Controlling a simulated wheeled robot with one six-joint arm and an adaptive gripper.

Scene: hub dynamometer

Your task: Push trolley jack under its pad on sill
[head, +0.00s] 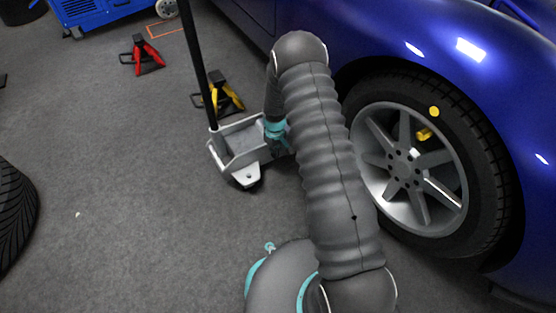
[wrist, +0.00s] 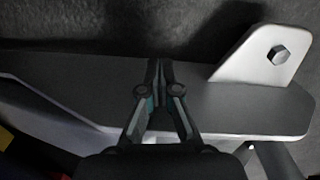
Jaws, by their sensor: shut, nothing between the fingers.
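The grey trolley jack (head: 246,148) stands on the floor beside the blue car (head: 410,48), with its long black handle (head: 195,60) upright. Its right end is hidden behind my arm in the head view. In the wrist view the jack's grey side plate (wrist: 85,88) fills the middle, with a bolted bracket (wrist: 272,55) at the right. My gripper (wrist: 160,66) is shut and empty, its fingertips over the plate; I cannot tell whether they touch it. In the head view my gripper is mostly hidden by my arm. The pad on the sill is not visible.
A front wheel (head: 410,165) stands right of my arm. A yellow jack stand (head: 223,95) is just behind the jack, and a red one (head: 142,55) is further left. The floor left of the jack is clear.

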